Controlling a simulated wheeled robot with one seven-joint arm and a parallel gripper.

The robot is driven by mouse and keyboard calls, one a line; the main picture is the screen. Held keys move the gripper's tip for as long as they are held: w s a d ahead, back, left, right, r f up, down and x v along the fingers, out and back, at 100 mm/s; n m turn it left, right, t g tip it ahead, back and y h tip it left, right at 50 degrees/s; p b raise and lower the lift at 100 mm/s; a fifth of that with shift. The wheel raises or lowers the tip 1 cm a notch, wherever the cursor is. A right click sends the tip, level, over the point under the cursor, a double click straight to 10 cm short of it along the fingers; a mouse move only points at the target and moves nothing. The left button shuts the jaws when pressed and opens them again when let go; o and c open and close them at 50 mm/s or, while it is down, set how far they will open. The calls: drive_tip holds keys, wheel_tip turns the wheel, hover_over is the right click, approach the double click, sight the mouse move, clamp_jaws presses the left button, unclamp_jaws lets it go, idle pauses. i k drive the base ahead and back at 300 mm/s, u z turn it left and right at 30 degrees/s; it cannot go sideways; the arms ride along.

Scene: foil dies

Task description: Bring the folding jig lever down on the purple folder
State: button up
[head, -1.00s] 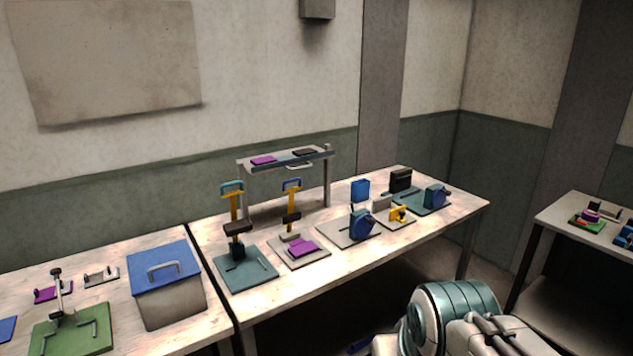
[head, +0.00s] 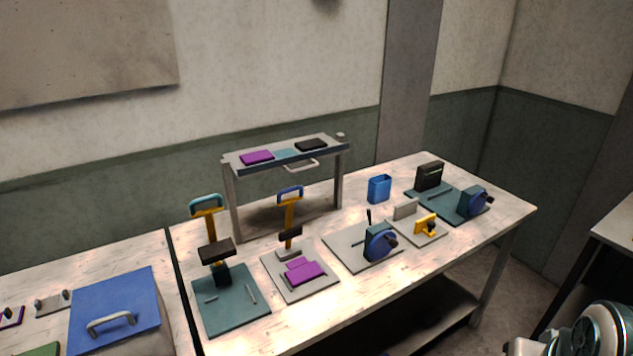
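A purple folder-like piece (head: 305,273) lies on a light grey base plate (head: 318,290) on the middle table. Behind it on the same plate stands a yellow lever (head: 289,212) with a blue loop handle (head: 291,192) and a dark block (head: 290,234) lower down. The lever is raised, and its block is above and behind the purple piece, apart from it. My gripper is not in view; only part of my arm shows at the lower right.
A similar teal-handled lever station (head: 232,300) stands just left. Behind is a raised shelf (head: 232,168) with another purple piece (head: 257,157). Blue-wheeled devices (head: 380,243) stand to the right. A blue-lidded box (head: 125,290) is on the left table.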

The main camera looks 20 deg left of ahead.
sight(290, 232)
drive_tip(key=u, duration=0.2)
drive_tip(key=i, duration=0.7)
drive_tip(key=u, duration=0.95)
drive_tip(key=i, duration=0.55)
drive_tip(key=u, duration=0.65)
drive_tip(key=k, duration=0.1)
